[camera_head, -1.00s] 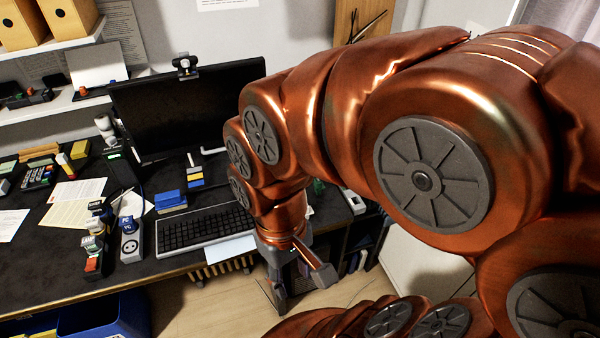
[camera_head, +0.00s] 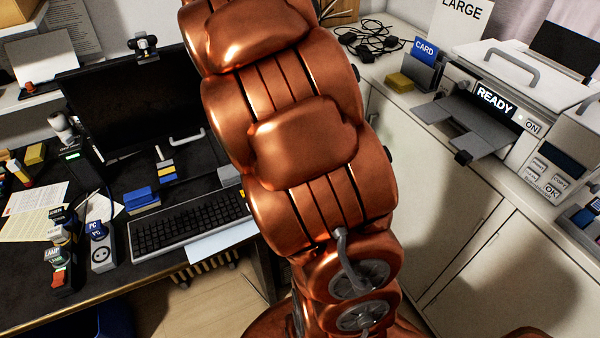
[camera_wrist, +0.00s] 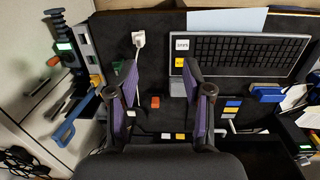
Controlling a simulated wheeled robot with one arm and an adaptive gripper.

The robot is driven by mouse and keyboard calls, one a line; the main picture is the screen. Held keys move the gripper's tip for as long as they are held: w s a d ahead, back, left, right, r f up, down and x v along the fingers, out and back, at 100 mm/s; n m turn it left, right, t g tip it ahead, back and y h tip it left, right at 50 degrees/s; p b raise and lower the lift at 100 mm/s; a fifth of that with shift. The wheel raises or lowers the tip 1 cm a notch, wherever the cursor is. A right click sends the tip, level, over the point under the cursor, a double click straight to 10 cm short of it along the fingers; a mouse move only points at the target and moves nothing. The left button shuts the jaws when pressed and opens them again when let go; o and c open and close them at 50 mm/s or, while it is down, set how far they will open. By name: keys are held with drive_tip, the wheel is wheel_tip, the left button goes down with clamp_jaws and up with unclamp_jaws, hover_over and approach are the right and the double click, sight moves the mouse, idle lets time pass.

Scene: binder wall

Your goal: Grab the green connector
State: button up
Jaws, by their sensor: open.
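A small dark green piece (camera_wrist: 117,67), which looks like the green connector, lies on the dark desk in the wrist view, left of a white plug with a cable (camera_wrist: 138,40). It is small and its shape is hard to make out. My gripper (camera_wrist: 157,90) is open, with its two purple-padded fingers apart over the desk and nothing seen held between them. The green piece shows just beyond the left fingertip. In the head view my arm hides the gripper and that part of the desk.
A keyboard (camera_head: 190,222) lies on the desk, with a monitor (camera_head: 130,100) behind it. A printer marked READY (camera_head: 500,100) stands on the right-hand cabinet.

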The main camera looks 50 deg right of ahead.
drive_tip(key=shift+t, duration=0.4)
drive_tip(key=w+d+f+b, duration=0.1)
drive_tip(key=w+d+f, duration=0.2)
drive_tip(key=d+f, duration=0.2)
drive_tip(key=w+d+f+b, duration=0.1)
drive_tip(key=w+d+f, duration=0.1)
drive_tip(key=d+f, duration=0.3)
drive_tip(key=w+d+f+b, duration=0.2)
drive_tip(key=w+d+f, duration=0.1)
drive_tip(key=d+f, duration=0.3)
drive_tip(key=shift+w+d+f, duration=0.1)
drive_tip(key=shift+w+d, duration=0.05)
drive_tip(key=shift+d, duration=0.45)
drive_tip(key=shift+w+d, duration=0.15)
drive_tip(key=shift+d, duration=0.45)
drive_tip(key=shift+s+d+f+p, duration=0.15)
drive_tip(key=shift+f+p, duration=0.6)
drive_tip(key=shift+f, duration=1.25)
drive_tip(key=shift+d+f+p, duration=0.1)
drive_tip(key=shift+f+p, duration=0.65)
drive_tip(key=shift+f, duration=1.2)
clamp_jaws()
